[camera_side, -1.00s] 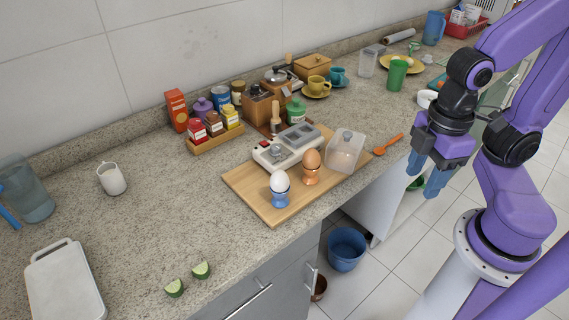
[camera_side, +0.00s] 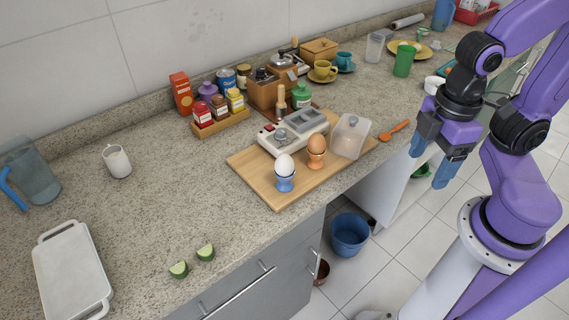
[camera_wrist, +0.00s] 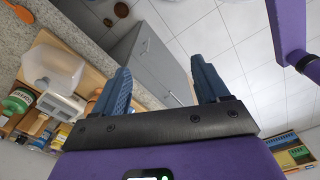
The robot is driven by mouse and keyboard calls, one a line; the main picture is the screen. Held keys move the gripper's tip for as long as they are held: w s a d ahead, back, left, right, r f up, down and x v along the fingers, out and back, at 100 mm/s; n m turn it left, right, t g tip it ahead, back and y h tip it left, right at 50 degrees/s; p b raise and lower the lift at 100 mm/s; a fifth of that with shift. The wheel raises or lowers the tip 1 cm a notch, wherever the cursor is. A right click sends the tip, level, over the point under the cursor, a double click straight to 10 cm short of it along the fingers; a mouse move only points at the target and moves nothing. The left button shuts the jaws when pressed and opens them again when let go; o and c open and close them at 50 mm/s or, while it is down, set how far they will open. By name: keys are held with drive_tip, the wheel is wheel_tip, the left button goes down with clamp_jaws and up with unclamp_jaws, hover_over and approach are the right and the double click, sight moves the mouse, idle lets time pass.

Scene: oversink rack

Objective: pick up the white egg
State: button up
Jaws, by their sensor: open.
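The white egg (camera_side: 284,164) stands upright in a blue egg cup (camera_side: 285,182) near the front edge of a wooden board (camera_side: 260,186) on the counter. A brown egg (camera_side: 317,143) in an orange cup stands just to its right. My gripper (camera_side: 430,169) is open and empty, with blue fingers pointing down, well to the right of the eggs and beyond the counter's front edge. In the wrist view my two fingers (camera_wrist: 161,85) are spread apart with nothing between them. I cannot make out the white egg in the wrist view.
A white egg cooker (camera_side: 292,131) and a clear lid (camera_side: 351,136) stand on the board behind and right of the eggs. An orange spoon (camera_side: 394,130) lies to the right. Cucumber pieces (camera_side: 205,252) lie front left; counter left of the board is mostly clear.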

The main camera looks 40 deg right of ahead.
drive_tip(key=w+a+r+n, duration=0.4)
drive_tip(key=w+a, duration=0.4)
drive_tip(key=w, duration=0.3)
wheel_tip(320, 180, up, 4)
drive_tip(key=n, duration=0.6)
hover_over(285, 155)
wheel_tip(285, 155, down, 18)
drive_tip(key=shift+r, duration=0.25)
drive_tip(key=c, duration=1.2)
